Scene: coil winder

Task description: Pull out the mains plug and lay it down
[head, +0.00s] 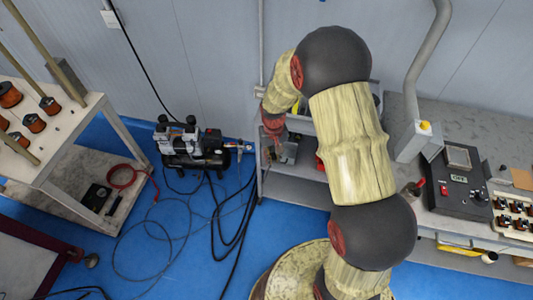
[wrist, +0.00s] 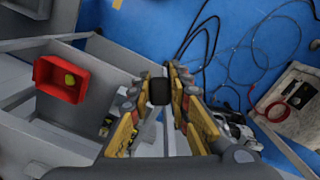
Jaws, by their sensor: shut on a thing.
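In the wrist view my gripper (wrist: 159,82) is shut on a small black block, which I take to be the mains plug (wrist: 159,92), held between the two yellow fingertips. Grey shelf surfaces lie below and left of it, and blue floor lies beyond. In the head view my gripper (head: 270,148) is at the left end of the grey shelf unit, partly hidden by my arm. The plug cannot be made out there. A small wall box (head: 259,90) on a conduit is above the gripper, apart from it. I cannot tell where the plug's cable runs.
The grey shelf unit (head: 300,186) holds a red bin (wrist: 60,79). A compressor (head: 190,145) stands on the floor to the left, with black cables and hoses (head: 238,232) looping over the blue floor. The bench's control box (head: 458,190) is at right.

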